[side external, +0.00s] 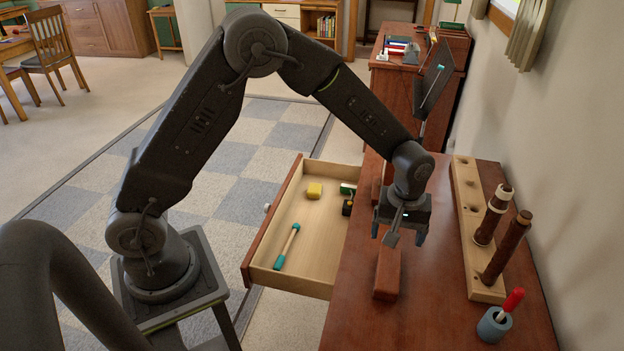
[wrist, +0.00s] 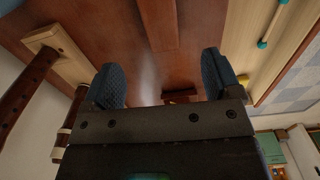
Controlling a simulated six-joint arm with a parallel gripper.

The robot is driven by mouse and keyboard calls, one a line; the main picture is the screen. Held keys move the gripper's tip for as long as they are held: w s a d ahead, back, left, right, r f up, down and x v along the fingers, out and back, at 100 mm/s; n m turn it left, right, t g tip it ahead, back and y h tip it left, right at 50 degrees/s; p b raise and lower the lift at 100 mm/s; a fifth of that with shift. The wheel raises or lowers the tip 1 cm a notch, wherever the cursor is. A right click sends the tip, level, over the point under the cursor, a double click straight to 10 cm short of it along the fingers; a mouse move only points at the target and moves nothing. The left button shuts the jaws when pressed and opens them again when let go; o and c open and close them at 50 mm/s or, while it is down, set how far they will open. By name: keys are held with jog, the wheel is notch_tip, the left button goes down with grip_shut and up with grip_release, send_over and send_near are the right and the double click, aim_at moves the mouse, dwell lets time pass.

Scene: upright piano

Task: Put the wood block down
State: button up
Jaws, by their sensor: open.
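The wood block (side external: 387,272) is a long reddish-brown bar lying on the brown wooden top (side external: 440,300), below my gripper. My gripper (side external: 398,237) hangs over the block's far part, pointing down, with its fingers apart and nothing between them. The fingers hide part of the block in the side view. In the wrist view the block (wrist: 157,22) shows at the top centre, ahead of my two spread fingers (wrist: 165,80). The block looks flat on the surface and apart from the fingers.
An open drawer (side external: 317,236) on the left holds a yellow block (side external: 315,191), a teal-ended stick (side external: 287,247) and dark items. On the right stand a pale wooden rack (side external: 468,222) with two brown rods and a blue-grey cup (side external: 494,325) with a red-handled tool.

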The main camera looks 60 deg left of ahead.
jog(key=s+a+r+m+t, duration=0.1)
jog(key=s+a+r+m, duration=0.15)
jog(key=r, duration=0.65)
jog(key=s+a+r+m+t, duration=0.2)
jog(key=s+r, duration=0.4)
jog(key=s, duration=0.4)
jog(key=s+a+r+m+t, duration=0.2)
jog(key=s+a+r+m, duration=0.2)
jog(key=s, duration=0.6)
jog(key=shift+s+a+r+t, duration=0.25)
jog(key=shift+s+r+t, duration=0.1)
jog(key=shift+r, duration=0.55)
